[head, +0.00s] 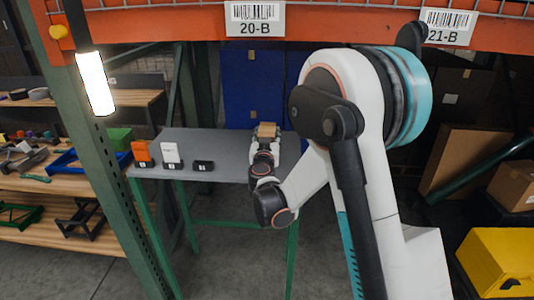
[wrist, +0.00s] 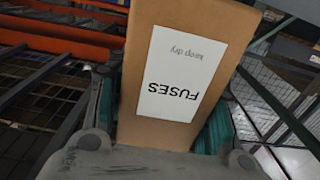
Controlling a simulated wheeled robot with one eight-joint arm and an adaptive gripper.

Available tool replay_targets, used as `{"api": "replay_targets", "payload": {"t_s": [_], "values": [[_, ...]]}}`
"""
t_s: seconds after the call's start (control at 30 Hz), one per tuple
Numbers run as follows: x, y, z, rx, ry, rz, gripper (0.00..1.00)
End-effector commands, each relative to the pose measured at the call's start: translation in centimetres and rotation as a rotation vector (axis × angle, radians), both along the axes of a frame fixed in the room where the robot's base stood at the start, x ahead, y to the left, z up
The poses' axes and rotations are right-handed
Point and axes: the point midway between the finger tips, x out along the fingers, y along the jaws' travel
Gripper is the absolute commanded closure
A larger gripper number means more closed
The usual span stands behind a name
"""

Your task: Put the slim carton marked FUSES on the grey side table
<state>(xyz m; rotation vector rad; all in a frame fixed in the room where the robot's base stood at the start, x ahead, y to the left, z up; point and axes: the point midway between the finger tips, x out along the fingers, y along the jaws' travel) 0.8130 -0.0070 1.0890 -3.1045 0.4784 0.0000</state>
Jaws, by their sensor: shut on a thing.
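The slim brown carton (wrist: 210,62) fills the middle of the wrist view, its white label reading FUSES and "keep dry" upside down. My gripper (wrist: 163,118) is shut on it, one finger on each side. In the head view the carton (head: 267,129) shows small at the tip of my gripper (head: 265,140), over the right part of the grey side table (head: 215,142). I cannot tell whether the carton touches the table top. Its lower part is hidden by my gripper.
An orange item (head: 142,152), a white item (head: 171,153) and a low black item (head: 203,166) stand at the table's front left. The middle of the table is bare. An orange rack beam (head: 350,28) crosses above; a green post (head: 100,130) stands left.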

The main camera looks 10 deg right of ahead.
Motion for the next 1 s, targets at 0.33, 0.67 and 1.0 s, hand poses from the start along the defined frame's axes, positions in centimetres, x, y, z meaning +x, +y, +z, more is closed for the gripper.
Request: {"api": "replay_targets", "payload": {"t_s": [0.33, 0.67, 1.0], "values": [[0.0, 0.0, -3.3, 0.0, 0.0, 0.0, 0.85], [0.0, 0.0, -4.9, 0.0, 0.0, 0.0, 0.85], [0.0, 0.0, -5.1, 0.0, 0.0, 0.0, 0.32]]}}
